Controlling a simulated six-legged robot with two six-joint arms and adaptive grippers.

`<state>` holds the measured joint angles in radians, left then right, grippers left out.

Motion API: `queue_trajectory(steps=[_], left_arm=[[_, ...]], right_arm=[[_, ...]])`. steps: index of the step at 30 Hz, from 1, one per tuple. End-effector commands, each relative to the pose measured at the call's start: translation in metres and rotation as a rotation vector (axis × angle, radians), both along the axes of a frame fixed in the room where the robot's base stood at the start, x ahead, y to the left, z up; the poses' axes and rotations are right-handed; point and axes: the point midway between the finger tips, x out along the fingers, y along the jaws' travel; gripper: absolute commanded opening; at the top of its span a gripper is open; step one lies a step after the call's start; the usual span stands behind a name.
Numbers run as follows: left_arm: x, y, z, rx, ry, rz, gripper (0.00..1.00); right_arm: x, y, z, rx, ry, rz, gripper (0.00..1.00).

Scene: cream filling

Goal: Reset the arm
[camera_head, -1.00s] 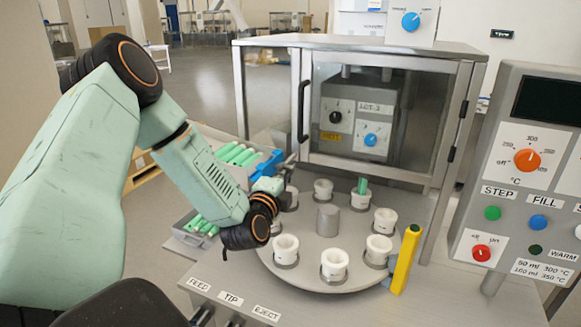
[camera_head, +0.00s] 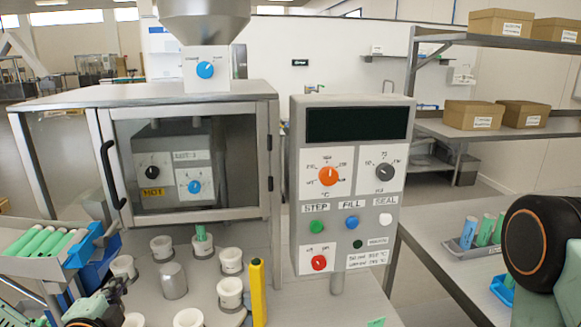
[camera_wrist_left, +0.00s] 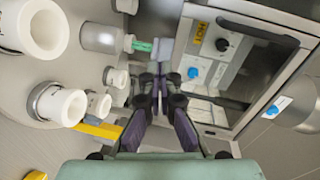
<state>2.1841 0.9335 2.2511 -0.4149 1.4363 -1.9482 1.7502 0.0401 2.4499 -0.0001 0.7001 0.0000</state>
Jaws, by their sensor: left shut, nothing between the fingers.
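My left gripper (camera_head: 112,290) is at the lower left of the head view, beside the white cups of the round carousel; most of the left arm is cut off below. In the left wrist view its dark fingers (camera_wrist_left: 158,80) are together and empty, pointing toward the cabinet side. A rounded black and orange joint of my right arm (camera_head: 545,245) shows at the right edge of the head view; the right gripper is out of view.
White cups (camera_head: 230,291) stand around a metal hub (camera_head: 173,281); one holds a green tube (camera_head: 200,232). A yellow post (camera_head: 258,292), a glass-fronted cabinet (camera_head: 190,90) and a control panel (camera_head: 350,185) stand close by. Green tubes fill a rack (camera_head: 35,268). A side table (camera_head: 435,255) is at right.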

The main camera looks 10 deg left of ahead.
Motion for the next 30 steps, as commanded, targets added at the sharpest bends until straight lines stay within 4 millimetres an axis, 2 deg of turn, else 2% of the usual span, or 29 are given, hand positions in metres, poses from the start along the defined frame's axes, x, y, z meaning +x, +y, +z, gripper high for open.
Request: queue_trajectory(steps=[1, 3, 8, 14, 18, 24, 30], left_arm=[[-0.003, -0.018, -0.017, -0.078, 0.053, -0.036, 0.0], [-0.011, -0.04, -0.041, -0.21, 0.13, -0.058, 0.0], [-0.042, -0.086, -0.096, -0.495, 0.329, -0.041, 0.0], [-0.106, -0.132, -0.157, -0.797, 0.597, 0.116, 0.0], [-0.162, -0.155, -0.19, -0.956, 0.768, 0.31, 0.0], [-0.239, -0.171, -0.216, -1.078, 0.926, 0.628, 0.0], [-0.303, -0.176, -0.225, -1.107, 0.996, 0.927, 0.0]], right_arm=[[0.0, 0.0, 0.0, 0.0, 0.0, 0.0, 0.4], [0.0, 0.0, 0.0, 0.0, 0.0, 0.0, 0.4], [0.0, 0.0, 0.0, 0.0, 0.001, 0.0, 0.4], [0.0, 0.0, 0.0, 0.0, 0.001, 0.0, 0.4], [0.0, 0.0, 0.0, 0.0, 0.001, 0.0, 0.4], [0.0, 0.0, 0.0, 0.0, 0.001, 0.0, 0.4], [0.0, 0.0, 0.0, 0.0, 0.001, 0.0, 0.4]])
